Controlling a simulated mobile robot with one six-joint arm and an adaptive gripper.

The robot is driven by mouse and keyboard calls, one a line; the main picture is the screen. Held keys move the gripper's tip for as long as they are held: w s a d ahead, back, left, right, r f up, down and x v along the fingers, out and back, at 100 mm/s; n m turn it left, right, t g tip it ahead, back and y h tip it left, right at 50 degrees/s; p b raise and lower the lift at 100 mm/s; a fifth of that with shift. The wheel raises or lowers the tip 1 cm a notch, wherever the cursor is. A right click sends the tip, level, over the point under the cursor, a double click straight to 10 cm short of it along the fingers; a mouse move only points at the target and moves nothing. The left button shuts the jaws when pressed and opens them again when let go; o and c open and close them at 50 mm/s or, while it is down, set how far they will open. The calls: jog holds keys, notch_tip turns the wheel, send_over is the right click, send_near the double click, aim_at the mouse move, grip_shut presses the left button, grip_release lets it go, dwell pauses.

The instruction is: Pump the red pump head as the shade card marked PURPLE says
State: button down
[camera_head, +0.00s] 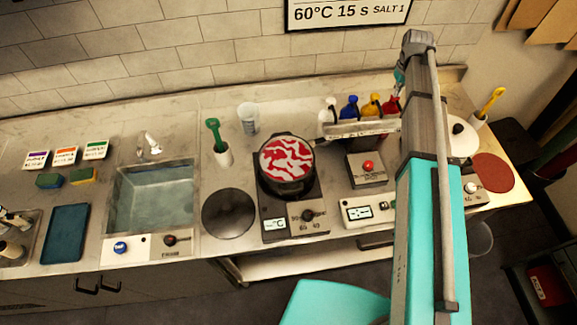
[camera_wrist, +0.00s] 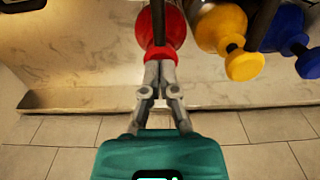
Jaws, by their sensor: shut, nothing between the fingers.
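The red pump bottle (camera_head: 391,104) stands at the right end of a row of pump bottles at the back of the counter, partly hidden by my arm. In the wrist view its red pump head (camera_wrist: 158,54) is right at the tips of my gripper (camera_wrist: 160,66). My gripper is shut with nothing between its fingers; I cannot tell whether the tips touch the head. The purple-headed shade card (camera_head: 37,160) stands at the far left of the counter; its writing is too small to read.
Yellow (camera_wrist: 244,64) and blue (camera_wrist: 309,62) pump heads are close beside the red one. An orange-headed card (camera_head: 65,156) and a green-headed card (camera_head: 96,150) stand by the sink (camera_head: 152,195). A pot (camera_head: 286,188) of red-and-white contents sits on a hot plate.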

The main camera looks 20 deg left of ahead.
jog(key=shift+r+p, duration=1.95)
notch_tip(320, 180, up, 6)
jog(key=p, duration=0.6)
dwell(0.7)
jog(key=s+d+f+m+b, duration=0.3)
jog(key=s+d+f+b, duration=0.5)
jog(key=s, duration=0.4)
jog(key=s+d+f+m+b, duration=0.3)
jog(key=s+d+f+b, duration=0.5)
jog(key=s+f+b, duration=0.3)
jog(key=shift+s+m, duration=0.4)
jog(key=shift+s, duration=0.5)
jog(key=shift+d, duration=0.1)
dwell(1.2)
